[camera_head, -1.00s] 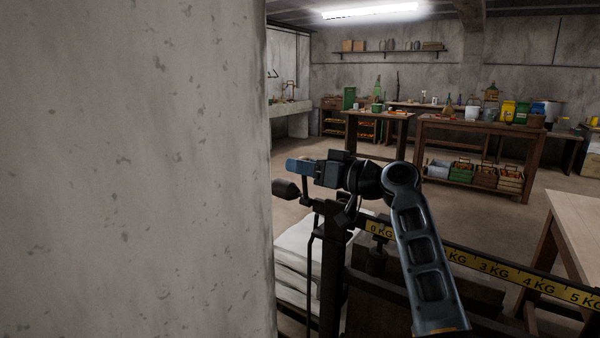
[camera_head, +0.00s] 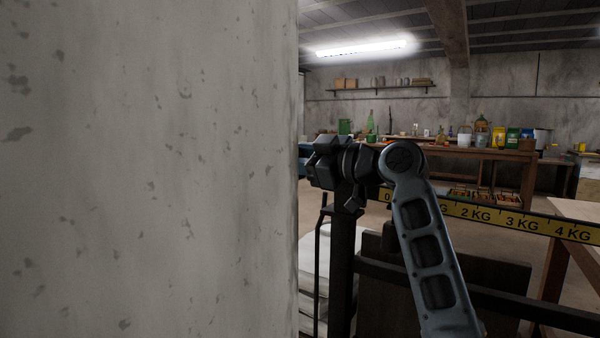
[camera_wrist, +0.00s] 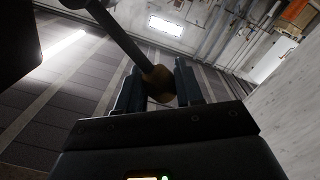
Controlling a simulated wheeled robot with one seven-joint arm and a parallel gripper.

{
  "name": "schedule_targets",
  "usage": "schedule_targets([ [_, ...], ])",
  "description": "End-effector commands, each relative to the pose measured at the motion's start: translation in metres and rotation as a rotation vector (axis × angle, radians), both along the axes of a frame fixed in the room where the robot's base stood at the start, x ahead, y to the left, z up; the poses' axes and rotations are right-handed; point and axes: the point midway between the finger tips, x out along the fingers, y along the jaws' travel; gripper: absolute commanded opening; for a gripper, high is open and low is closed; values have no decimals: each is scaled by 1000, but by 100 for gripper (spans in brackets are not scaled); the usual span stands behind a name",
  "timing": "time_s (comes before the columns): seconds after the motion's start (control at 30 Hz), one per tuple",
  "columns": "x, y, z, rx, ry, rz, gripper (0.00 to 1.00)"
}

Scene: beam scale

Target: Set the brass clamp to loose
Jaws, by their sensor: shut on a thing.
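The brass clamp (camera_wrist: 161,84) is a small brass-coloured piece between the two fingers of my gripper (camera_wrist: 157,78) in the wrist view. My gripper is shut on it. A dark rod runs from the brass piece up and to the left. In the head view my gripper (camera_head: 306,160) is at the left end of the scale's beam, its fingertips mostly cut off by the pillar edge. The clamp cannot be made out there. The scale's beam (camera_head: 504,220) has a yellow strip marked in KG and stretches to the right behind my arm.
A grey concrete pillar (camera_head: 150,170) fills the left half of the head view, close beside my gripper. The dark scale post (camera_head: 342,250) stands below my gripper. A wooden table (camera_head: 575,210) is at the right. Workbenches (camera_head: 480,155) with jars and tins stand at the back.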

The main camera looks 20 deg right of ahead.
Motion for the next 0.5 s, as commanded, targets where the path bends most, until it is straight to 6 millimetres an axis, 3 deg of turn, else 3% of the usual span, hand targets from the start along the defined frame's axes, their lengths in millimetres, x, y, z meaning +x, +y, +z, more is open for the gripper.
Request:
schedule_targets([
  [0.03,-1,4,-13,-26,-12,4,0],
  [0.5,-5,11,-22,-175,-125,-5,0],
])
